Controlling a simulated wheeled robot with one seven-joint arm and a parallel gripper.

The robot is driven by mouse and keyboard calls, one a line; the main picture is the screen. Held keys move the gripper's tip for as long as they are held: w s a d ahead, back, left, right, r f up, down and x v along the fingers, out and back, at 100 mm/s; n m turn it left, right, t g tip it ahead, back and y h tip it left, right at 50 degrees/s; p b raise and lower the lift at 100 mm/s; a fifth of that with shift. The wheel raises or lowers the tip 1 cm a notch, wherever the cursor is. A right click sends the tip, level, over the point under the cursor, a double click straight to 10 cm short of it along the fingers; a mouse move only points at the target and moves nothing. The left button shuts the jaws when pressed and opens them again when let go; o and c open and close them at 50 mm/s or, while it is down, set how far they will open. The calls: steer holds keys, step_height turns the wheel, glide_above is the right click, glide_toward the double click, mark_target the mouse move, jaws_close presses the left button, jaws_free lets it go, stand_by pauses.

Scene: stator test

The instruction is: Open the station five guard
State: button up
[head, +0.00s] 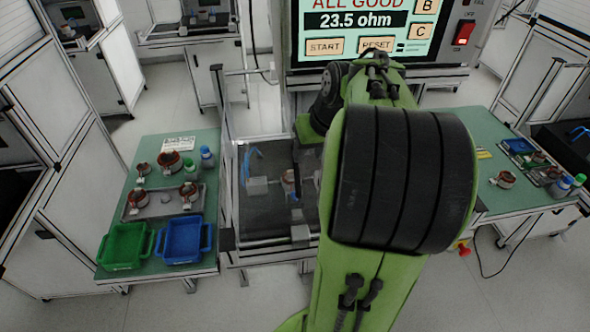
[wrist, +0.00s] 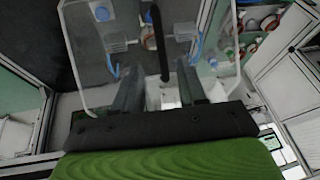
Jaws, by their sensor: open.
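The guard (wrist: 92,92) is a clear panel with rounded corners, seen in the wrist view in front of my gripper. A black bar handle (wrist: 155,35) runs down its middle. My gripper (wrist: 159,68) is open, with its two fingers either side of the lower end of the bar; I cannot tell whether they touch it. In the head view my green arm reaches over the station (head: 262,218) and hides its right side and most of my gripper. I cannot tell for sure whether the guard is shut.
A screen (head: 352,20) reading "ALL GOOD" and "23.5 ohm" stands behind. The left bench holds a green bin (head: 123,246), a blue bin (head: 184,240) and several copper-wound stators. The right bench holds another stator (head: 503,179) and a tray. Metal frame posts flank the station.

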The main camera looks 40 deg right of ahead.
mark_target(298, 170)
steer(key=b+x, duration=0.1)
steer(key=x, duration=0.9)
jaws_close()
